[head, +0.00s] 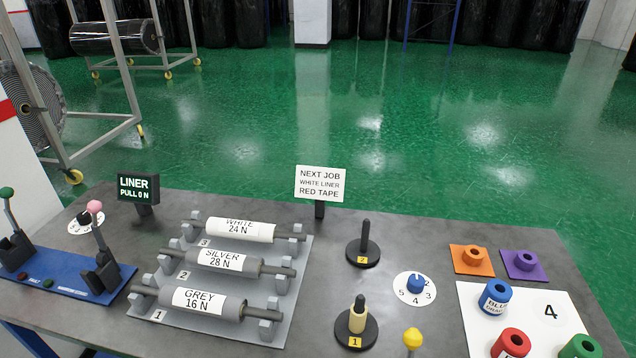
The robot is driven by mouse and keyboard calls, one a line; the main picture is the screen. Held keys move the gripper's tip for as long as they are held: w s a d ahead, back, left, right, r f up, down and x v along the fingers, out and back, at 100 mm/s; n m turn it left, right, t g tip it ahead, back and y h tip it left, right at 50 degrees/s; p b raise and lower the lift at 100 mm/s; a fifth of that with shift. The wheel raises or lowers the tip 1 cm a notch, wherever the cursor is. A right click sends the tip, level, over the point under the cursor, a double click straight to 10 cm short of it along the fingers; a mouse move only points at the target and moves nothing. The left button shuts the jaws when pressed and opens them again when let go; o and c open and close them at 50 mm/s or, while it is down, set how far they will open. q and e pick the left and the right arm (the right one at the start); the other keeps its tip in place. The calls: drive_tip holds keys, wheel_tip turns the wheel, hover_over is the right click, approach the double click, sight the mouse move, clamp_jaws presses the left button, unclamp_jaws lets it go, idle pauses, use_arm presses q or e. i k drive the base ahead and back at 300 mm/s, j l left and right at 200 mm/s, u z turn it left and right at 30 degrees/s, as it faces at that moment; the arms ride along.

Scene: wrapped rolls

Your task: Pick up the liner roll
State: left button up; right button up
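Three liner rolls lie on shafts across grey support blocks on a grey rack plate (170,322). The white roll (240,231), labelled WHITE 24 N, is at the back in place 3. The silver roll (228,260), labelled SILVER 28 N, is in the middle in place 2. The grey roll (203,303), labelled GREY 16 N, is at the front in place 1. A sign (320,183) behind them reads NEXT JOB, WHITE LINER, RED TAPE. Neither of my grippers is in view.
A LINER display (138,188) reads PULL 0 N. A blue lever panel (75,280) stands left. Spindle 2 (363,248), spindle 1 (357,322) and a blue-knob dial (415,287) stand right of the rack. Several coloured tape rolls, including a red one (513,343), are at right.

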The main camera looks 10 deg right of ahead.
sight(215, 225)
drive_tip(key=i+l+u, duration=0.1)
drive_tip(key=i+u, duration=0.25)
drive_tip(key=i, duration=0.2)
drive_tip(key=i+j+z, duration=0.1)
drive_tip(key=j+z, duration=0.4)
drive_tip(key=j, duration=0.2)
drive_tip(key=i, duration=0.05)
